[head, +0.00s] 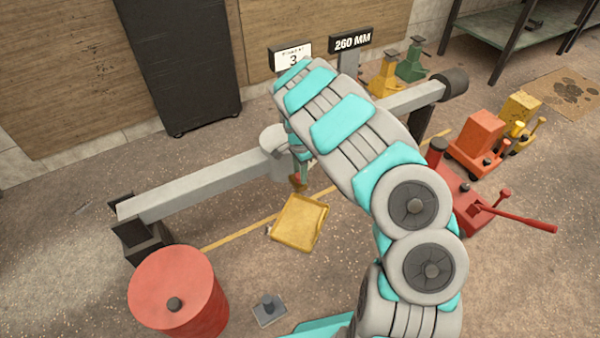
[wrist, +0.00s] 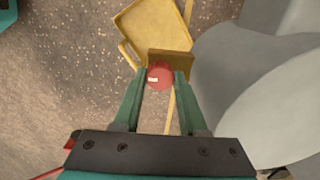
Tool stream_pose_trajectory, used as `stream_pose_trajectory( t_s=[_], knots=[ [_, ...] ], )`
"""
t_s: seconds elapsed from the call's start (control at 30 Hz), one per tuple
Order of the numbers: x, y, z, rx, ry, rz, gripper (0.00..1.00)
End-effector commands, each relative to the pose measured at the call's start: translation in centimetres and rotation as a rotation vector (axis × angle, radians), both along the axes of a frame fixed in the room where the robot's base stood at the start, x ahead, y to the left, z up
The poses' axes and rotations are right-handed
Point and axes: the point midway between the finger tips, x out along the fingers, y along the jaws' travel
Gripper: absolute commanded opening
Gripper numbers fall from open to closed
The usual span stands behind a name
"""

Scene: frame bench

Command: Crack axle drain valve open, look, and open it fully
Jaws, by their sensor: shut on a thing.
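The grey axle (head: 200,185) runs across the middle of the head view, with its rounded housing (head: 273,142) partly behind my arm. The drain valve shows in the wrist view as a round red knob (wrist: 159,75) with a small white mark. My gripper (wrist: 158,82) is shut on this knob, with one green finger on each side. In the head view my gripper (head: 299,178) is small, beside the housing and above the floor. A yellow tray (head: 300,222) lies on the floor below; it also shows in the wrist view (wrist: 150,25). I see no fluid stream.
A red drum (head: 172,285) and a small grey stand (head: 269,308) are at the front left. A red floor jack (head: 470,205) and an orange jack (head: 476,138) are on the right. Signs reading 3 (head: 291,55) and 260 MM (head: 351,41) stand behind the axle.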

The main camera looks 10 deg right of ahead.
Motion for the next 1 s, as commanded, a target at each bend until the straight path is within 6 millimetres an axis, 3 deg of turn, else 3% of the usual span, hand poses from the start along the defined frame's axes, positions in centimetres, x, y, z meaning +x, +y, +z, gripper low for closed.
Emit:
stream_pose_trajectory(
  t_s=[0.27,1.0],
  knots=[
    [-0.07,0.07,-0.03,0.001,0.002,0.054,0.0],
    [0.07,0.02,0.01,-0.001,-0.002,0.534,0.0]
  ],
)
